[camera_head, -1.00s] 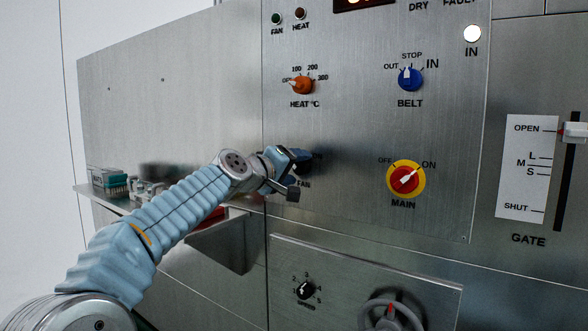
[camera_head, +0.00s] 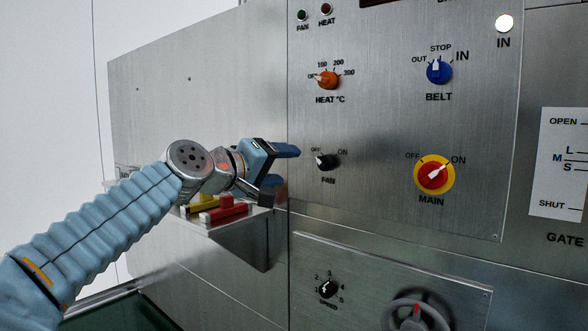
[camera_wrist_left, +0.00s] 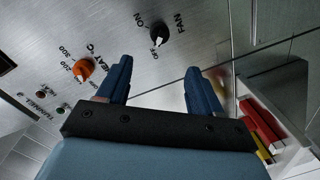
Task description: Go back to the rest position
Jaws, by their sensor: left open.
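My left gripper (camera_head: 284,170) is open and empty, just left of the black FAN knob (camera_head: 327,162) and apart from it. In the left wrist view, its two blue fingers (camera_wrist_left: 160,88) stand apart with nothing between them. The FAN knob (camera_wrist_left: 159,34) shows there beyond the fingertips, and its pointer seems to face OFF. My right gripper is in neither view.
The steel panel carries an orange HEAT knob (camera_head: 328,81), a blue BELT knob (camera_head: 438,71) and a red and yellow MAIN switch (camera_head: 434,174). A shelf (camera_head: 228,221) with red and yellow pieces lies behind my arm. A handwheel (camera_head: 417,311) sits low.

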